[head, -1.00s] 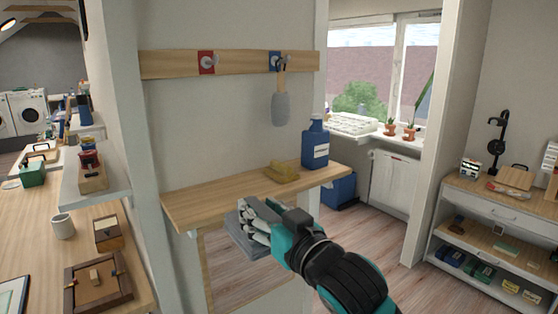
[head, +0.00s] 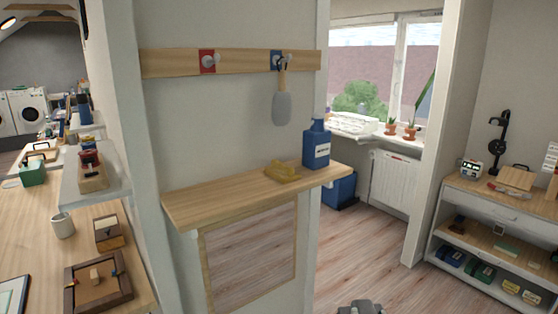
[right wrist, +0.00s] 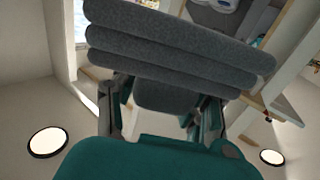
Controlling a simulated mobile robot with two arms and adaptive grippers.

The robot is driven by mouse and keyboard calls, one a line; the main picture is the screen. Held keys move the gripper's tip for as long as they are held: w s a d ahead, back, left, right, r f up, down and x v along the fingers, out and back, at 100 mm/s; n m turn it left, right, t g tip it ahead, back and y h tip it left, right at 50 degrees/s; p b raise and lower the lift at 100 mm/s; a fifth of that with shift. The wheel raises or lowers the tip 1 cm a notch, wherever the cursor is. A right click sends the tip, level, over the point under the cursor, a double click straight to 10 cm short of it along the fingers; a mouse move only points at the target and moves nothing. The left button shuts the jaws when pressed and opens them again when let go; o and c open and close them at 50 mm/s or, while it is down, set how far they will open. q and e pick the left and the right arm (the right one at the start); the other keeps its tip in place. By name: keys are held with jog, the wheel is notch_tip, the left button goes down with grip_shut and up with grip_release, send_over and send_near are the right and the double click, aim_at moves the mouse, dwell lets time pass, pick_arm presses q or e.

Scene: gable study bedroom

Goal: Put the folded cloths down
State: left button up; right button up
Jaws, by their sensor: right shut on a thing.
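A stack of grey folded cloths (right wrist: 175,50) fills the upper part of the right wrist view, its layered folds facing the camera. My right gripper (right wrist: 158,98) is shut on the stack, with one finger on either side of its lower part. In the head view only a small dark grey piece shows at the bottom edge; I cannot tell whether it is the cloths or my arm. My left gripper is not in view.
A brush (head: 282,105) hangs from the peg rail (head: 160,63) above the shelf. The shelf's left half is bare. A blue bin (head: 340,190) stands on the floor behind. A shelf unit (head: 455,193) with several items is at right, a cluttered desk (head: 30,222) at left.

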jog(key=shift+m+h, duration=0.3)
jog(key=shift+h, duration=0.2)
jog(key=s+f, duration=0.1)
jog(key=s+d+f, duration=0.2)
jog(key=s, duration=0.1)
jog(key=s+f, duration=0.1)
jog(key=s, duration=0.5)
jog(key=shift+s+f, duration=0.15)
jog(key=shift+f, duration=0.25)
